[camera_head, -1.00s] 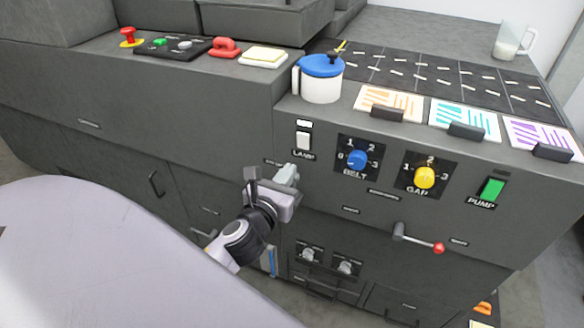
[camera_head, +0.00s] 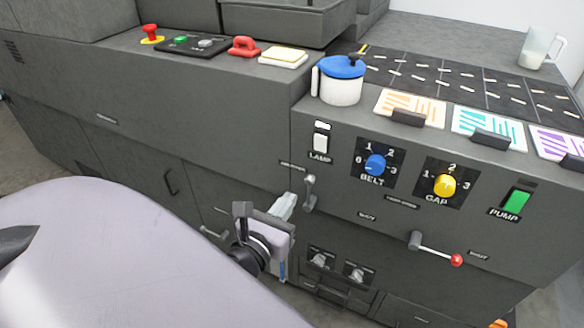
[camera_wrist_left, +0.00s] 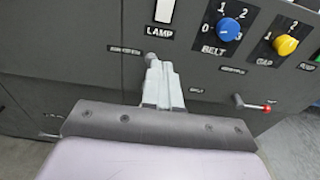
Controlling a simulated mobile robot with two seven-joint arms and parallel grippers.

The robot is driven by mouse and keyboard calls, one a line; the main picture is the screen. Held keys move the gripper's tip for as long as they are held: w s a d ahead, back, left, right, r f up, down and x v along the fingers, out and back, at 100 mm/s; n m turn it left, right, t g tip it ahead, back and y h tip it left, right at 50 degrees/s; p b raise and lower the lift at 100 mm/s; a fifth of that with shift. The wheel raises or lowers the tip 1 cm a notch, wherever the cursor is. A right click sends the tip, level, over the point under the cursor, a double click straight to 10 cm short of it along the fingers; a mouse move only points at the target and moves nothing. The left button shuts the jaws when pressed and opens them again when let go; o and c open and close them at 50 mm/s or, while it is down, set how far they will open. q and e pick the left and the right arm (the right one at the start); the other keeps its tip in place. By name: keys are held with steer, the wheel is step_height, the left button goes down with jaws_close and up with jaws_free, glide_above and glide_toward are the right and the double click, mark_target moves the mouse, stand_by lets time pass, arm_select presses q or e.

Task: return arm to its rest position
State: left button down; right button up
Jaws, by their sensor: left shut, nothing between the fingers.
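My left gripper (camera_head: 284,207) is in front of the dark machine's front panel, below the lamp switch (camera_head: 320,142). Its pale fingers are shut and empty. A small grey lever (camera_head: 309,193) on the panel is just right of the fingertips, and a gap shows between them in the head view. In the left wrist view the shut fingers (camera_wrist_left: 163,78) point at the panel, and the lever's round pivot (camera_wrist_left: 152,58) shows just beyond their tips. My right gripper is not in view.
The blue belt knob (camera_head: 375,165), yellow gap knob (camera_head: 444,185) and green pump switch (camera_head: 516,202) are to the right. A red-tipped handle (camera_head: 436,249) sticks out lower right. A blue-lidded pot (camera_head: 341,82) stands on top. Open floor shows below left.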

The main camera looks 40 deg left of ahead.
arm_select(q)
steer(key=s+d+f+n+g+h+p, duration=0.1)
steer(key=f+n, duration=0.4)
steer(key=n, duration=0.5)
steer(key=s+d+f+n+g+h+p, duration=0.1)
steer(key=s+d+f+n+g+h, duration=0.2)
steer(key=n, duration=0.7)
steer(key=s+d+f+n+g+h+p, duration=0.1)
steer(key=s+d+f+n, duration=0.4)
steer(key=n, duration=0.6)
step_height(320, 180, down, 2)
steer(key=shift+s+f+g+h, duration=0.1)
steer(key=shift+s+g+h, duration=0.1)
steer(key=shift+g+h, duration=0.3)
